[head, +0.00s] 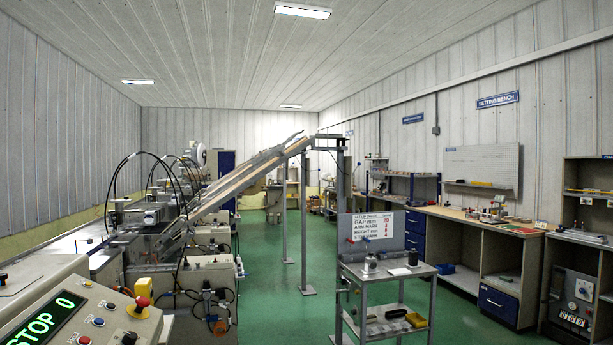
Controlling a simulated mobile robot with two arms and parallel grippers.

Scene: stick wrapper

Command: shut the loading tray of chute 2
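Inclined chutes (245,178) run from a high end near the middle of the head view down left to the wrapping machine (150,235). They carry long pale strips, side by side. Posts hold up the high end. No number is readable on the chutes, so I cannot tell which is chute 2. Its loading tray cannot be made out at this distance, nor whether it is open or shut. Neither of my grippers is in view.
A control panel reading STOP 0 (45,320) fills the near left. A metal cart (385,275) with a chart board (375,226) stands right of centre. Workbenches (480,255) line the right wall. Green floor (270,290) is clear between machine and cart, apart from the chute posts.

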